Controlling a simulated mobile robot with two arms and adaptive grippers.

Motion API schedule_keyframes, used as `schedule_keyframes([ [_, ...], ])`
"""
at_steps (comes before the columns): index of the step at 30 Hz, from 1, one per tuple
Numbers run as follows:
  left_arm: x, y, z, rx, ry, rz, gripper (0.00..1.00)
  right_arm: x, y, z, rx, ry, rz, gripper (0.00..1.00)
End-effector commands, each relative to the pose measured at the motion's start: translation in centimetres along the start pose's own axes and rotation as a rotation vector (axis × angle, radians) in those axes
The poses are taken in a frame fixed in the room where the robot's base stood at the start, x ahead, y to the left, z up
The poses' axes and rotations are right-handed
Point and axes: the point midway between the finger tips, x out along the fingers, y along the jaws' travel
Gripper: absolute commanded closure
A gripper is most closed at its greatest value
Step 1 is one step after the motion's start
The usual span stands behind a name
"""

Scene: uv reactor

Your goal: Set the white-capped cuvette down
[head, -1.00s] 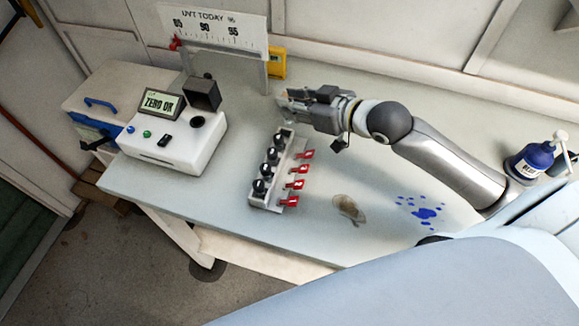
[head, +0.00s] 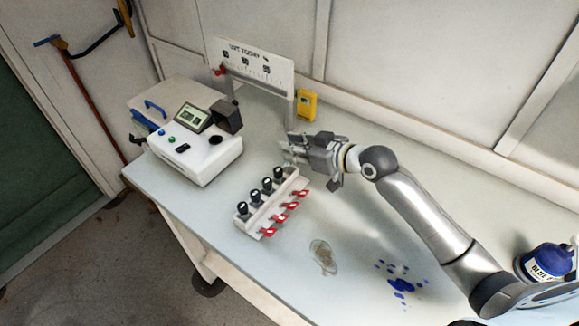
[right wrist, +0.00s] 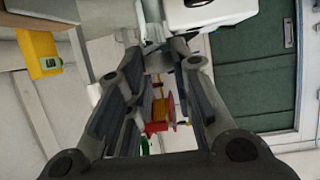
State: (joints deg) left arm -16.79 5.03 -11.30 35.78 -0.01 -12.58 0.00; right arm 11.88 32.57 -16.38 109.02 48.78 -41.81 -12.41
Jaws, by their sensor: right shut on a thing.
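My right gripper (head: 288,150) is just beyond the far end of the white rack (head: 252,226), above the bench. It is shut on a small, pale, clear thing, taken as the white-capped cuvette; in the right wrist view the cuvette (right wrist: 156,60) shows between the fingertips. Its cap is hard to make out. The rack holds several black-capped vials (head: 254,196) and has red tags (head: 280,218) along its right side. The white reader (head: 200,155), with a screen and a raised dark lid (head: 228,116), stands to the left. My left gripper is not in view.
A scale board (head: 250,65) on posts stands behind, with a yellow device (head: 307,105) beside it. A clear, brownish patch (head: 323,256) and blue spots (head: 401,284) lie on the front bench. A blue bottle (head: 545,262) is at right.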

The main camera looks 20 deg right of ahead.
Motion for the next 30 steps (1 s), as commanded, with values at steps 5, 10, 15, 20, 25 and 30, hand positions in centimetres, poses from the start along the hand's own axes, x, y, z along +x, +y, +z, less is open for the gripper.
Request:
schedule_keyframes([
  [5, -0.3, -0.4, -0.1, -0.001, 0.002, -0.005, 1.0, 0.7, 0.0, 1.6, 0.002, -0.001, -0.001, 0.96],
  [10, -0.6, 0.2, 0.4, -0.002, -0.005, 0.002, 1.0, 1.6, 0.0, 3.8, 0.002, -0.001, -0.001, 0.96],
  [15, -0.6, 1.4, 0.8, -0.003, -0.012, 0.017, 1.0, 1.9, 0.0, 4.5, -0.001, 0.001, 0.0, 0.96],
  [20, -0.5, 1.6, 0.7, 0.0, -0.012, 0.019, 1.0, 1.9, 0.0, 4.5, -0.001, 0.001, 0.0, 0.96],
  [25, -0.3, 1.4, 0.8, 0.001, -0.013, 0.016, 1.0, 1.9, 0.1, 4.7, -0.001, 0.001, 0.0, 0.73],
  [30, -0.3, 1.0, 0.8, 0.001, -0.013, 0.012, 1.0, 1.9, 0.0, 4.7, -0.001, 0.001, 0.0, 0.69],
])
